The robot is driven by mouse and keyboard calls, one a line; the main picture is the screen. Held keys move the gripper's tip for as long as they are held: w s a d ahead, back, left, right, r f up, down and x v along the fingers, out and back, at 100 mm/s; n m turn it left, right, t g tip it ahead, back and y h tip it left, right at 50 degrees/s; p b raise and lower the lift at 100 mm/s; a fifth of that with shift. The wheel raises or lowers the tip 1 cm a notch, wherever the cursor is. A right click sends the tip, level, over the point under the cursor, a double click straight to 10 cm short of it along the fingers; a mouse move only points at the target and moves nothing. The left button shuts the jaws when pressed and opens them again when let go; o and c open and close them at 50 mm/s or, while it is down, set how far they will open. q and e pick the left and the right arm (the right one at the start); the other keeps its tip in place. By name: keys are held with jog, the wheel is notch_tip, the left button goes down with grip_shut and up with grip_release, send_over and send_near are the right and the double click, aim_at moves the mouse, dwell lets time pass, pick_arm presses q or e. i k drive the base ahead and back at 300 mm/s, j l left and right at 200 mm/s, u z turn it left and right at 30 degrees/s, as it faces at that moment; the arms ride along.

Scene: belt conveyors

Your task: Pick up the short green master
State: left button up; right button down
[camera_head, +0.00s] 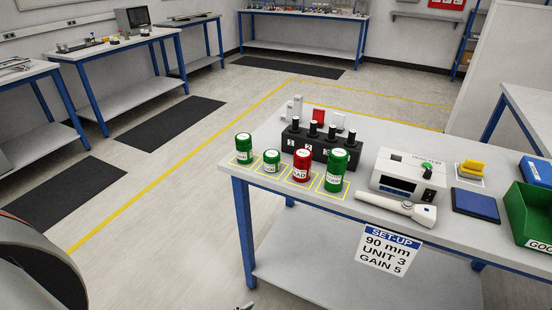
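The short green master (271,161) is a small green cylinder with a white label. It stands upright in a yellow-outlined square near the left front edge of the workbench (350,220). A taller green cylinder (243,148) stands to its left. A red cylinder (302,165) labelled BAD stands to its right, and another tall green cylinder (337,170) stands beyond that.
Behind the cylinders is a black block (320,146) with several black-topped posts. To the right are a white instrument (402,175), a white handheld tool (396,208), a blue pad (475,204) and a green bin (527,215). Floor left of the bench is clear.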

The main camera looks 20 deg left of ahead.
aim_at(271, 160)
jog(key=z, duration=0.55)
jog(key=j+z, duration=0.4)
jog(key=k+j+z, duration=0.2)
jog(key=j+z, duration=0.25)
jog(key=k+j+z, duration=0.1)
jog(key=j, duration=0.25)
jog(key=k+j+z, duration=0.1)
jog(key=j, duration=0.2)
jog(key=k+j+z, duration=0.1)
jog(key=j, duration=0.25)
jog(key=k, duration=0.05)
